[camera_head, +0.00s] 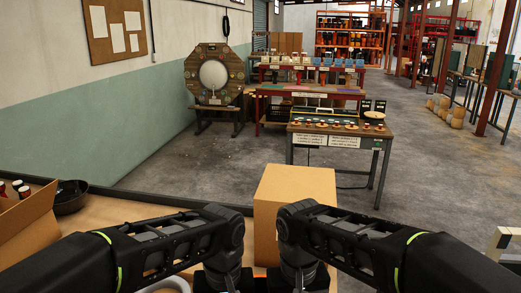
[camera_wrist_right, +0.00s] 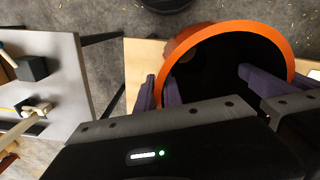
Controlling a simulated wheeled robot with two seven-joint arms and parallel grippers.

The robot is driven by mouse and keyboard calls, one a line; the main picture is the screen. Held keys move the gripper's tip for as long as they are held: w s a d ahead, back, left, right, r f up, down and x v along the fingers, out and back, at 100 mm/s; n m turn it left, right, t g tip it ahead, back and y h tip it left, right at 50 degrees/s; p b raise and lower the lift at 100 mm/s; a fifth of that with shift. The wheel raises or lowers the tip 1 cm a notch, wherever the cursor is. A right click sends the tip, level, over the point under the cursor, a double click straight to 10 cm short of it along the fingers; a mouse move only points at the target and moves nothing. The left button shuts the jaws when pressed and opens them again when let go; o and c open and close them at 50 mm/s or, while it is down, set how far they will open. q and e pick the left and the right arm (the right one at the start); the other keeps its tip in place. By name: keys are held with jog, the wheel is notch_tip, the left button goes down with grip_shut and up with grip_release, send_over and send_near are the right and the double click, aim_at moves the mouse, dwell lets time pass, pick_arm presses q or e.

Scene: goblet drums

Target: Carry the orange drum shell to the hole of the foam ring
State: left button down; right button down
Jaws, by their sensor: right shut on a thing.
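The orange drum shell (camera_wrist_right: 230,29) shows in the right wrist view as an orange rim around a dark hollow inside. My right gripper (camera_wrist_right: 205,90) has its purple fingers at the shell and is shut on it; exactly how the fingers sit on its wall is hard to tell. In the head view only a sliver of orange shows low between my two wrists. A pale curved rim (camera_head: 167,283), cut off at the bottom edge left of my left wrist, may be the foam ring; its hole is mostly hidden. My left gripper's fingers are out of view.
A cardboard box (camera_head: 292,190) stands on the table just beyond my wrists. A black bowl (camera_head: 70,197) and an open carton (camera_head: 27,225) with bottles are at the left. A workbench (camera_head: 340,130) stands across the floor. The right wrist view shows a grey surface (camera_wrist_right: 55,75) at the left.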

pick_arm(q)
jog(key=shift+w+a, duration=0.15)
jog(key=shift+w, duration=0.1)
pick_arm(e)
jog(key=shift+w+d, duration=0.15)
jog(key=shift+d, duration=0.05)
